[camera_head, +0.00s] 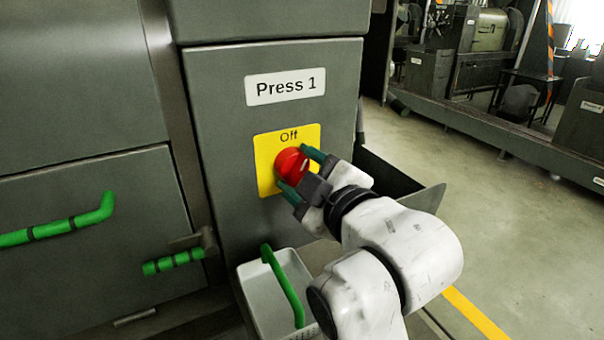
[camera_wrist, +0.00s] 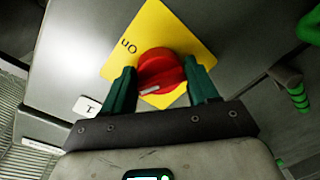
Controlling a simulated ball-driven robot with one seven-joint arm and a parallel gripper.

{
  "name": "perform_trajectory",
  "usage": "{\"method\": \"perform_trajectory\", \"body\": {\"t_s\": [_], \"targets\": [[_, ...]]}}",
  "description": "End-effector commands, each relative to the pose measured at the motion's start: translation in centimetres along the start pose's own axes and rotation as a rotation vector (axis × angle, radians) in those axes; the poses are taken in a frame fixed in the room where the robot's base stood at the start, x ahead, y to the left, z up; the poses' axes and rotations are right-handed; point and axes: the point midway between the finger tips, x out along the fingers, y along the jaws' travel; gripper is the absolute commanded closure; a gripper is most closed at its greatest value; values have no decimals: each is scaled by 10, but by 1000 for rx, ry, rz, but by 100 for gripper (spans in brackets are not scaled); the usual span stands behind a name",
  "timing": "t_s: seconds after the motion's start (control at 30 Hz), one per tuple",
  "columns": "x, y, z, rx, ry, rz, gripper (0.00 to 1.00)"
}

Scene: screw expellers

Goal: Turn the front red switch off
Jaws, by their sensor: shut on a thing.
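The red switch (camera_head: 290,164) is a round knob on a yellow plate (camera_head: 266,181) on the grey machine front, below a "Press 1" label (camera_head: 285,86). "Off" is printed above the knob. In the wrist view the red switch (camera_wrist: 161,72) sits between the two green fingers, and "On" shows on the yellow plate (camera_wrist: 150,28). A pale mark on the knob points toward the lower left in that view. My gripper (camera_head: 300,173) is shut on the knob, one finger on each side. The fingers hide part of the knob's edges.
A white bin (camera_head: 253,291) with a green handle (camera_head: 283,286) stands below the switch. Green handles (camera_head: 57,230) stick out of the machine at left. A dark metal tray (camera_head: 400,187) juts out at right. Open floor (camera_head: 500,225) lies farther right.

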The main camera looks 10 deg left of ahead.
Motion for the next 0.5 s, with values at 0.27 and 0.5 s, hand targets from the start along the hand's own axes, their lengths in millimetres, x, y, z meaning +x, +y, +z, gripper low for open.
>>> {"method": "perform_trajectory", "body": {"t_s": [0.27,0.5], "targets": [[-1,6,0,-241,-22,17,72],[-1,7,-1,-391,-34,20,72]]}}
